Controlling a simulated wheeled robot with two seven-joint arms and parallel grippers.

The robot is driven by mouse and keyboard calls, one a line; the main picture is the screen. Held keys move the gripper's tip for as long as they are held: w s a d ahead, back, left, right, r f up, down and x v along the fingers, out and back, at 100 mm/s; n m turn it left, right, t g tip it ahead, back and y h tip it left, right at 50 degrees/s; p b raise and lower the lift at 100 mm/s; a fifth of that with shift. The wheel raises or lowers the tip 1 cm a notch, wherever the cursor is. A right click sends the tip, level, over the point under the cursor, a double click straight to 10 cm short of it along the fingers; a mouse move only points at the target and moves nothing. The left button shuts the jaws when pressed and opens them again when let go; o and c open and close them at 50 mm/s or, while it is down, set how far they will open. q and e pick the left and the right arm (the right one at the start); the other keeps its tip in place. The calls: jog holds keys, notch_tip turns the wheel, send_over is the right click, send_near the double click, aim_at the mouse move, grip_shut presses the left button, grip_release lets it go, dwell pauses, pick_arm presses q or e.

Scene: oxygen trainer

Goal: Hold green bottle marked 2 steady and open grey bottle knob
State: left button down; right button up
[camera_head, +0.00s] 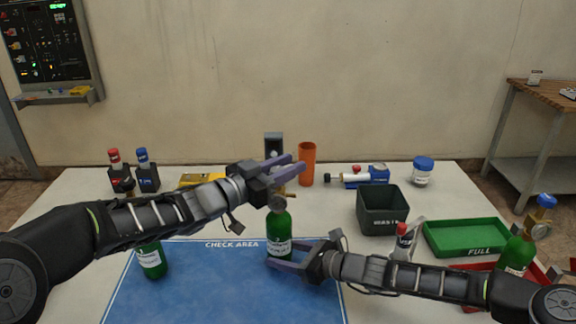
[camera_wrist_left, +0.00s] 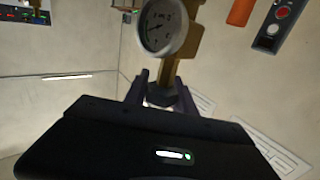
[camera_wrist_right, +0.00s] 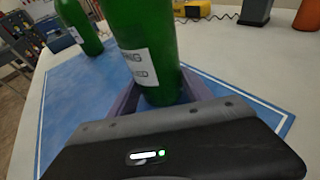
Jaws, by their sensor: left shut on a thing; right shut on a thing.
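A green bottle (camera_head: 279,222) with a white label stands upright at the back of the blue check-area mat (camera_head: 215,290). The number on its label is too small to read. My right gripper (camera_head: 272,253) is shut around its lower body; the bottle (camera_wrist_right: 145,45) also shows between the fingers in the right wrist view. My left gripper (camera_head: 291,166) is above the bottle, at its brass regulator (camera_wrist_left: 187,55) with a round gauge (camera_wrist_left: 162,26). In the left wrist view its fingers are shut on a dark grey knob (camera_wrist_left: 162,97), partly hidden by the gripper body.
Another green bottle (camera_head: 152,259) stands on the mat's left. A third (camera_head: 515,254) stands at the right by a red tray. An orange cup (camera_head: 307,163) stands behind.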

aim_at(271, 169)
pick_arm(q)
jog(key=shift+r+n+t, duration=0.15)
jog(key=shift+n+t, duration=0.15)
jog(key=shift+t, duration=0.1)
jog(key=a+n+y, duration=0.1)
jog(key=n+y, duration=0.4)
jog(key=y, duration=0.3)
jog(key=a+n+t+y, duration=0.1)
jog(key=n+y, duration=0.5)
jog(key=y, duration=0.2)
jog(key=a+n+t+y, duration=0.1)
jog(key=n+y, duration=0.4)
jog(key=y, duration=0.3)
jog(key=shift+w+a+f+n+y, duration=0.2)
jog(key=shift+w+a+n+y, duration=0.1)
jog(key=shift+a+n, duration=0.1)
jog(key=shift+s+a+n+g+y, duration=0.15)
jog(key=shift+a+n+g+y, duration=0.15)
jog(key=shift+n+g+y, duration=0.65)
jog(key=shift+s+a+n+g+y, duration=0.15)
jog(key=shift+a+n+g+y, duration=0.15)
jog(key=shift+n+g+y, duration=0.65)
jog(key=shift+s+d, duration=0.1)
jog(key=shift+d, duration=0.1)
jog(key=c, duration=1)
grip_release()
jog(key=shift+c, duration=0.2)
